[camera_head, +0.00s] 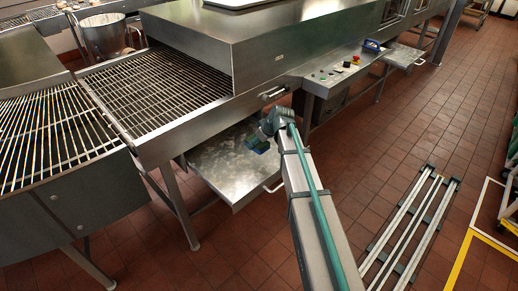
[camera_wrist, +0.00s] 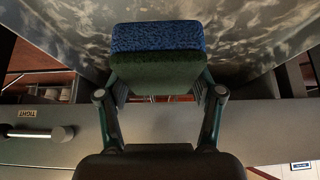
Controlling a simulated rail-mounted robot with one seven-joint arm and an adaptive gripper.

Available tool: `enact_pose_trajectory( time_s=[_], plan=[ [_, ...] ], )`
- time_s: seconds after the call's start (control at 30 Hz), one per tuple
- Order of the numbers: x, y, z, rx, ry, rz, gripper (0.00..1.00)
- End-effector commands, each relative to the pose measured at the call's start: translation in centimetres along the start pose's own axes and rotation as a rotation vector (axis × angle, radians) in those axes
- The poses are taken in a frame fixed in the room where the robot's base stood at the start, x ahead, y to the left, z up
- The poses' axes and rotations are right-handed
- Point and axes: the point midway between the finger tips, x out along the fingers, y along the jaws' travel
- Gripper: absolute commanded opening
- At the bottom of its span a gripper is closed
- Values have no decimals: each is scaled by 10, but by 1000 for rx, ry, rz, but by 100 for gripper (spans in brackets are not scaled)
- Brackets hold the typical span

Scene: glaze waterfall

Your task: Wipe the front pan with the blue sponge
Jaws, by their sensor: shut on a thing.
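The front pan (camera_head: 222,168) is a flat, blotchy metal tray with a wire handle, sticking out beneath the machine at the centre of the head view. Its stained surface (camera_wrist: 255,35) fills the top of the wrist view. My gripper (camera_head: 262,139) is over the pan's back right part, shut on the blue sponge (camera_head: 257,146). In the wrist view the sponge (camera_wrist: 158,38) has a blue side and a dark green side, held between both fingers. The sponge is at or very close to the pan's surface; I cannot tell whether it touches.
The machine's steel front (camera_head: 262,99) and its legs stand close behind the pan. A control ledge (camera_head: 330,75) with buttons and a blue object (camera_head: 372,46) is to the right. A second pan (camera_head: 404,56) sits farther right. Rails (camera_head: 410,225) lie on the tiled floor.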

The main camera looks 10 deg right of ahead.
Motion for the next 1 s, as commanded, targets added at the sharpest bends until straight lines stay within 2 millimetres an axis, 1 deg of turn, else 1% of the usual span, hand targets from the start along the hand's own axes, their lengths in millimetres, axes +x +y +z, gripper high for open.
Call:
enact_pose_trajectory(
  time_s=[0.03,0.2,0.3,0.4,0.57,1.0],
  plan=[
    [5,4,-7,-2,0,0,38],
    [17,12,-26,-2,0,0,38],
    [22,18,-34,2,0,2,38],
    [26,22,-38,7,0,4,38],
    [34,23,-33,14,0,6,38],
    [66,24,-11,15,0,7,38]
  ],
)
